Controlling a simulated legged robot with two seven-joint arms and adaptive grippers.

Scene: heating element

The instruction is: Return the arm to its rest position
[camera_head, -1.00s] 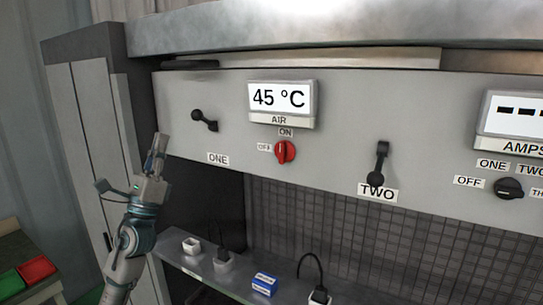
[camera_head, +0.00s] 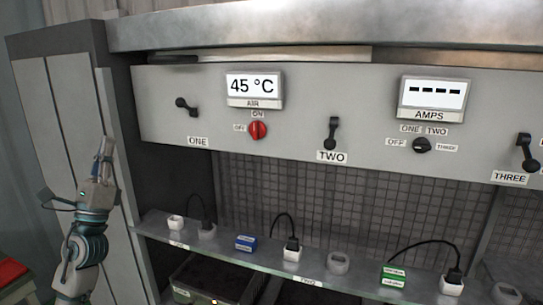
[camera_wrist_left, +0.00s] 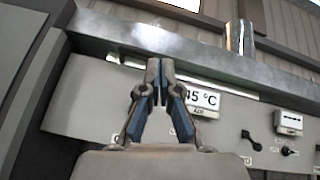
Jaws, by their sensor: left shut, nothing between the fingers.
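My left gripper (camera_head: 106,150) is shut and empty, pointing upward in front of the grey cabinet doors at the left of the head view. It is left of the control panel and apart from it. In the left wrist view the two fingers (camera_wrist_left: 158,72) meet at their tips, with the panel and the 45 °C display (camera_wrist_left: 203,98) behind them. My right gripper is not in view.
The grey panel (camera_head: 290,100) carries a red AIR knob (camera_head: 258,130), a black AMPS knob (camera_head: 421,145) and black levers ONE (camera_head: 186,105), TWO (camera_head: 332,133) and THREE (camera_head: 527,153). Below, a shelf (camera_head: 262,259) holds plugs, sockets, a blue block (camera_head: 246,243) and a green block (camera_head: 393,276).

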